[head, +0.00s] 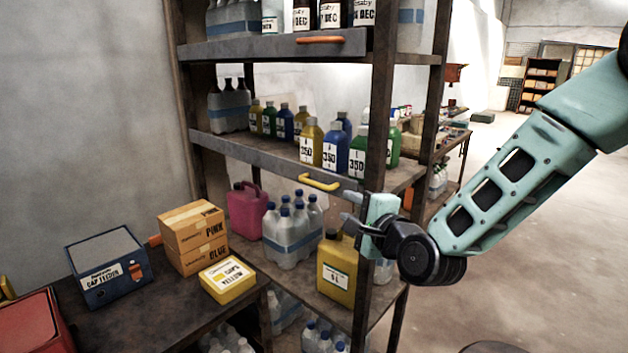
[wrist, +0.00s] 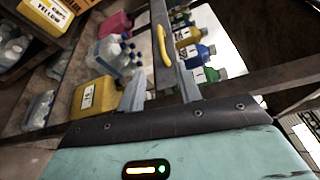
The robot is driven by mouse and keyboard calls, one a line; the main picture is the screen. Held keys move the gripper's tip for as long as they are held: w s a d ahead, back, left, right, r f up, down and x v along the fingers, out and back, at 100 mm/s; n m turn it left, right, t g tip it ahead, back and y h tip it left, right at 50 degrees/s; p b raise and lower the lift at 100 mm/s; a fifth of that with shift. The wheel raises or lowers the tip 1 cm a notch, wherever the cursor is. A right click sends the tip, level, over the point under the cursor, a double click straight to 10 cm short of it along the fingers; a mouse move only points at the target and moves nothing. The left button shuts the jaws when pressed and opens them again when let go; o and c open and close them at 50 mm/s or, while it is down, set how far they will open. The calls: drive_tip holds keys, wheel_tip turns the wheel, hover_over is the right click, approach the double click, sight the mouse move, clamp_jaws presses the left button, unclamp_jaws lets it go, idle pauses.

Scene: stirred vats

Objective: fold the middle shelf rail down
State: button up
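The middle shelf rail (head: 255,163) is a grey strip along the front edge of the middle shelf, with a yellow handle (head: 320,184) near its right end. In the wrist view the yellow handle (wrist: 162,46) shows just beyond the fingertips, between them or nearly so. My gripper (head: 347,208) is in front of the right shelf post, a little right of and below the handle. In the wrist view its two fingers (wrist: 160,80) stand apart with nothing between them. The gripper does not appear to touch the handle.
Several labelled bottles (head: 330,147) stand on the middle shelf behind the rail. The upper shelf has an orange handle (head: 320,39). Below stand a yellow jerrycan (head: 336,270) and bottle packs (head: 292,235). A table (head: 150,312) with boxes is at left. The floor at right is open.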

sight(317, 186)
drive_tip(key=p+x, duration=0.5)
drive_tip(key=x, duration=1.2)
drive_tip(key=shift+a+p, duration=0.1)
drive_tip(key=shift+p, duration=0.2)
clamp_jaws()
